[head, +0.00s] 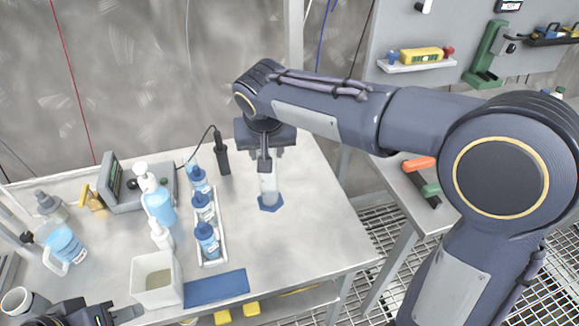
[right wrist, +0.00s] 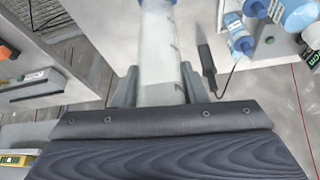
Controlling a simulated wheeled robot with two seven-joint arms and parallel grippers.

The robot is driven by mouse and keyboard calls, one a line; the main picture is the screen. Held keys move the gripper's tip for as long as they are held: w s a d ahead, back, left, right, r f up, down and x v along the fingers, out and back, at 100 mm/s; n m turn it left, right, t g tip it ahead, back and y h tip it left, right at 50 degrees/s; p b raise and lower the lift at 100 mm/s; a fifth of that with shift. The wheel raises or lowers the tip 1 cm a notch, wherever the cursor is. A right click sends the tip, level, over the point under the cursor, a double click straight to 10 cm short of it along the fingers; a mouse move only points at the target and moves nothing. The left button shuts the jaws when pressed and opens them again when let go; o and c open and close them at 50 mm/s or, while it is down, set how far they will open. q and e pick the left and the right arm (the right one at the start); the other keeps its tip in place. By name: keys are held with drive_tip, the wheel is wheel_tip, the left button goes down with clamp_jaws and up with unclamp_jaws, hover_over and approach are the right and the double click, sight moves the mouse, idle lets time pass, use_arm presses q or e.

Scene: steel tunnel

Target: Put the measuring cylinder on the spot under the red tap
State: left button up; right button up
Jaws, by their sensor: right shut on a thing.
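The measuring cylinder (head: 269,184) is a clear upright tube with a blue six-sided foot. It is over the right part of the steel bench (head: 315,225); I cannot tell whether its foot touches the top. My right gripper (head: 264,162) points down and is shut on its upper part. In the right wrist view the pale tube (right wrist: 160,55) runs between the fingers. My left gripper (head: 105,315) is only partly in view at the bottom left; its jaw opening cannot be made out. I can make out no red tap or marked spot.
Left of the cylinder stand a rack (head: 212,255) of blue-capped bottles, a dark probe (head: 221,155) and a large pump bottle (head: 157,200). A white tub (head: 157,278) and blue cloth (head: 216,287) lie nearer. The bench's right front is clear. A second bench (head: 410,195) holds tools.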

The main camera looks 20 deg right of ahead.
drive_tip(key=w+d+f+p, duration=0.2)
drive_tip(key=w+d+f, duration=0.6)
drive_tip(key=f, duration=0.3)
drive_tip(key=shift+f, duration=0.4)
drive_tip(key=shift+d, duration=0.1)
drive_tip(key=shift+f, duration=0.2)
drive_tip(key=o, duration=1.3)
drive_tip(key=shift+r, duration=0.15)
